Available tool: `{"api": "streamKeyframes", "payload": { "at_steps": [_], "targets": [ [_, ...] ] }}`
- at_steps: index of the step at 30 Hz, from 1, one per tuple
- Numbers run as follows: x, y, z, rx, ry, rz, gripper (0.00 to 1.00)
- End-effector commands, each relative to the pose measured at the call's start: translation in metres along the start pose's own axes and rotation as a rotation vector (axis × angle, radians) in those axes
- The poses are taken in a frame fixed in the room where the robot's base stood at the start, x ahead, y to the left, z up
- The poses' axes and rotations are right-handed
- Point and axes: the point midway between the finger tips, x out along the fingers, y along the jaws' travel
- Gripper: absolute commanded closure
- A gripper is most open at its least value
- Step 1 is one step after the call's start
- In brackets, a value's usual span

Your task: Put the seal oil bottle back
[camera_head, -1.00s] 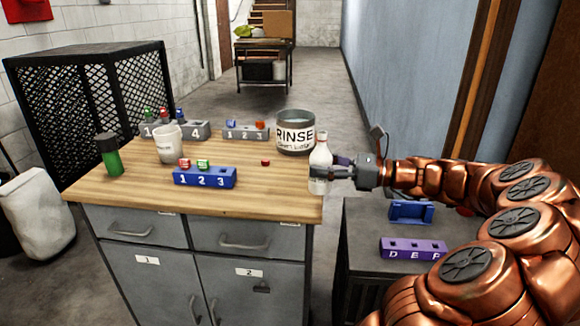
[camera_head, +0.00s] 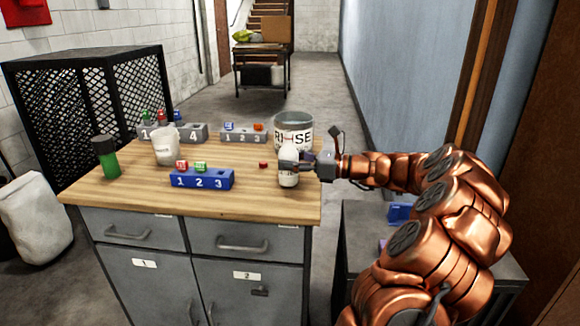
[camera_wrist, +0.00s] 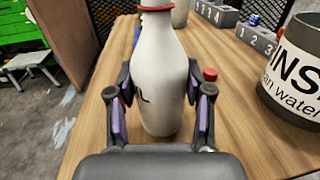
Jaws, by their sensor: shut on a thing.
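The seal oil bottle (camera_head: 288,168) is white with a red ring at its neck and dark lettering, of which "L" shows in the wrist view (camera_wrist: 158,75). My gripper (camera_head: 300,166) is shut on the bottle's body from the right, with a finger on each side of it in the wrist view (camera_wrist: 157,105). The bottle is upright at the right part of the wooden worktop (camera_head: 130,200), in front of the rinse tub. I cannot tell whether its base touches the wood.
The rinse tub (camera_head: 293,118) stands behind the bottle. A small red piece (camera_head: 263,164) lies to its left. A blue 1-2-3 block (camera_head: 201,179), a white cup (camera_head: 166,145) and a green bottle (camera_head: 107,157) stand further left. Grey numbered blocks (camera_head: 243,135) are at the back.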

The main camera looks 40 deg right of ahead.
Motion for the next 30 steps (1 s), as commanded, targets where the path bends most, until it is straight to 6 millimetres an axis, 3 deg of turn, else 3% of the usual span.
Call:
{"api": "streamKeyframes", "payload": {
  "at_steps": [3,14,15,22,30],
  "targets": [
    [-0.0002,-0.0002,-0.0119,0.001,-0.001,-0.001,0.91],
    [-0.0001,0.0002,-0.0131,0.000,-0.001,0.000,0.91],
    [-0.0002,0.0002,-0.0138,-0.001,-0.001,0.000,0.47],
    [-0.0001,0.0003,-0.0137,-0.001,-0.001,0.000,0.24],
    [-0.0001,0.0003,-0.0136,-0.001,-0.001,0.000,0.24]
  ]
}}
